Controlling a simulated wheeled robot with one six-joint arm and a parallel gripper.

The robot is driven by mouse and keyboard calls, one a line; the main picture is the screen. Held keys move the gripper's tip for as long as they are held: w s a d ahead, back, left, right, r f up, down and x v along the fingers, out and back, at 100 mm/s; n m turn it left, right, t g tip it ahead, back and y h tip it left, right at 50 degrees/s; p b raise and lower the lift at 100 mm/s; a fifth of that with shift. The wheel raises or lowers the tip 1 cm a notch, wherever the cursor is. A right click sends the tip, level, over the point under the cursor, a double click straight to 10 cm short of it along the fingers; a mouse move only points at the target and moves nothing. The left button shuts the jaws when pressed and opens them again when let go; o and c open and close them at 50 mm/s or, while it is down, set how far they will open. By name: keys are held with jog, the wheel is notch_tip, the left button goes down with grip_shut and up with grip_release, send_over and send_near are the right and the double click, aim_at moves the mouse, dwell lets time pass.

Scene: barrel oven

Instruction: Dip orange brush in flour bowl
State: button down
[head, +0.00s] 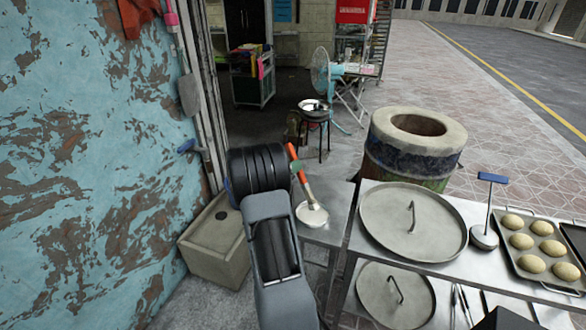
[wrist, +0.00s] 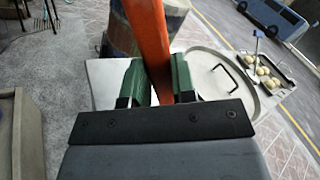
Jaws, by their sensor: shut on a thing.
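The orange brush (head: 307,187) is held by its orange handle, slanting with its pale bristle end downward in the head view. My gripper (head: 298,167) is shut on the handle. In the wrist view the green finger pads (wrist: 157,82) of my gripper press on both sides of the orange handle (wrist: 148,35). The flour bowl (head: 313,217) looks round and white and sits on the small metal table. The bristle end overlaps the bowl in the head view; I cannot tell whether it touches the flour. The bowl and bristles do not show in the wrist view.
The small metal table (head: 332,234) adjoins a longer metal table with a large round lid (head: 413,222), a blue-handled press (head: 485,238) and a tray of buns (head: 508,229). The barrel oven (head: 415,148) stands behind. A stone trough (head: 214,243) and blue wall lie left.

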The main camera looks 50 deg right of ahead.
notch_tip(320, 180, up, 15)
jog(key=p, duration=1)
jog(key=shift+f, duration=0.15)
